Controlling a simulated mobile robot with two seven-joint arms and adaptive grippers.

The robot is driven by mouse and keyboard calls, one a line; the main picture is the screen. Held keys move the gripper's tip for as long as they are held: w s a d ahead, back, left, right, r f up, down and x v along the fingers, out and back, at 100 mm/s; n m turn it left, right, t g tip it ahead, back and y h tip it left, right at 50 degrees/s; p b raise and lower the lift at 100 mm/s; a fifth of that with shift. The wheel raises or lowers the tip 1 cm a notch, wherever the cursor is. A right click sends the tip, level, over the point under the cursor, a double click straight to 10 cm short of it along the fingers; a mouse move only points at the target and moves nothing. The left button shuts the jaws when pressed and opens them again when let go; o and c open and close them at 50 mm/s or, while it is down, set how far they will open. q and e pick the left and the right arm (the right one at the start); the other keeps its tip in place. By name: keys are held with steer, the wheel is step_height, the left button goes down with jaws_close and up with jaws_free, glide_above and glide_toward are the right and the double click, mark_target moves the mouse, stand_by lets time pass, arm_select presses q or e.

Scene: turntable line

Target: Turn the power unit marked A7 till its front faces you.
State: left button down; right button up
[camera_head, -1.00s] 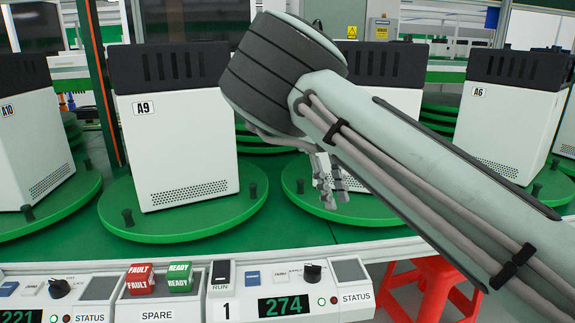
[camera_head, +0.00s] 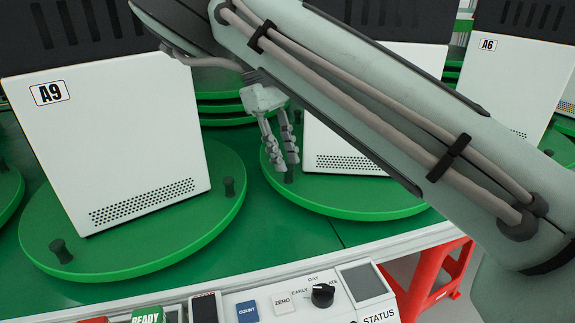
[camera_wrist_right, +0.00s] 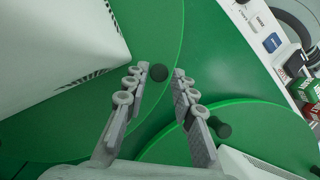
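A white power unit with a black top (camera_head: 345,150) stands on the middle green turntable (camera_head: 345,200). My right arm covers much of it and any label, so I cannot read A7 anywhere. A dark peg (camera_head: 288,176) stands at the turntable's left edge. My right gripper (camera_head: 284,166) is above that edge, fingers pointing down and apart. In the right wrist view the same peg (camera_wrist_right: 159,73) shows between the open fingertips (camera_wrist_right: 160,72), with gaps on both sides. The middle unit (camera_wrist_right: 60,45) is at upper left there. My left gripper is out of view.
Unit A9 (camera_head: 110,140) stands on the left turntable (camera_head: 215,225), whose near peg (camera_head: 228,187) also shows in the wrist view (camera_wrist_right: 220,129). Unit A6 (camera_head: 510,80) is at right. A control console (camera_head: 280,302) runs along the front; a red stool (camera_head: 435,280) is beyond it.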

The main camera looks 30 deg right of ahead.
mark_target(288, 165)
steer(key=shift+x, duration=1.6)
jaws_close()
steer(key=shift+w, duration=0.2)
